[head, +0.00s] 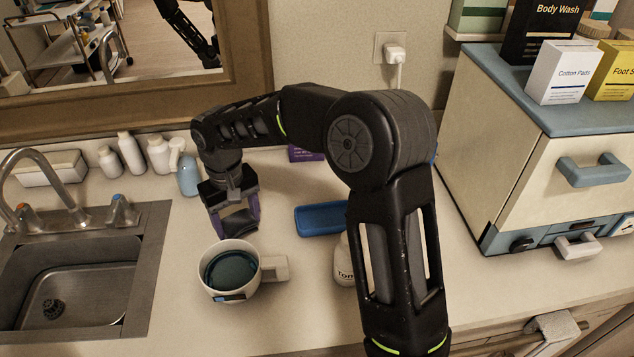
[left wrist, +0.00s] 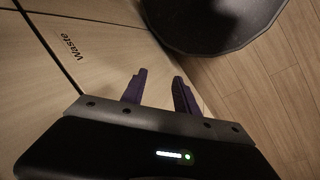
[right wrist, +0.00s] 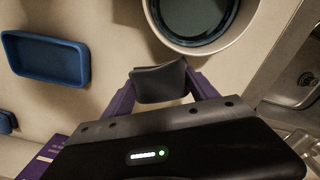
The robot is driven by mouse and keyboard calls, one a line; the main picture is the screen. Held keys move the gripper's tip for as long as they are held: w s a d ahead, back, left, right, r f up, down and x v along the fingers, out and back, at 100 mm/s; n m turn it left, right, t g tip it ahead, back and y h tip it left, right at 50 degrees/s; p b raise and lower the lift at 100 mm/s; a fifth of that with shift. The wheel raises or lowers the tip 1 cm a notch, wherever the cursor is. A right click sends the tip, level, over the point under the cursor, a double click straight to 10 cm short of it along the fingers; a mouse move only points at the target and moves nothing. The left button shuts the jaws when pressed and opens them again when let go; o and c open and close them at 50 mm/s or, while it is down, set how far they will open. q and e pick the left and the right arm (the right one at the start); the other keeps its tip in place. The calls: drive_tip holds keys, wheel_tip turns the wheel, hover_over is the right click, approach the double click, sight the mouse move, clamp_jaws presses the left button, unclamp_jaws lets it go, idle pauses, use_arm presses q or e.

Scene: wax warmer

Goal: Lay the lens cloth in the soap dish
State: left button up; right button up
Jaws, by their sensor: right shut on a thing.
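My right gripper (head: 236,214) is shut on the lens cloth, a small dark grey folded piece (right wrist: 158,84) pinched between the purple fingers. It is held above the counter just behind the white wax warmer. The soap dish (head: 318,221) is a shallow blue rectangular tray on the counter, to the right of the gripper. The dish also shows at the upper left of the right wrist view (right wrist: 46,60) and looks empty. My left gripper (left wrist: 158,85) is open and empty near a cabinet front marked Waste; it is out of the head view.
The wax warmer (head: 248,268), with dark teal wax, stands in front of the cloth. A bottle (head: 344,262) is partly hidden by my right arm. The sink (head: 75,283) is at left, several bottles (head: 131,154) along the wall, and a large cabinet (head: 480,150) at right.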

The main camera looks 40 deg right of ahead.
sight(325, 221)
use_arm(q)
drive_tip(key=shift+o, duration=1)
wheel_tip(325, 221, up, 3)
drive_tip(key=p, duration=0.3)
drive_tip(key=shift+a, duration=0.15)
drive_tip(key=shift+s+a+r+p, duration=0.1)
drive_tip(key=shift+r+p, duration=0.5)
drive_tip(key=shift+p, duration=0.15)
use_arm(e)
drive_tip(key=s+d+r+m, duration=0.2)
drive_tip(key=s+d+m, duration=0.1)
drive_tip(key=d, duration=0.6)
drive_tip(key=s+d+r+m, duration=0.2)
drive_tip(key=s+d+r, duration=0.1)
drive_tip(key=d, duration=0.6)
drive_tip(key=shift+s+d+r+m, duration=0.35)
drive_tip(key=shift+s+d+m, duration=0.05)
drive_tip(key=shift+s, duration=0.1)
use_arm(q)
drive_tip(key=shift+f, duration=0.1)
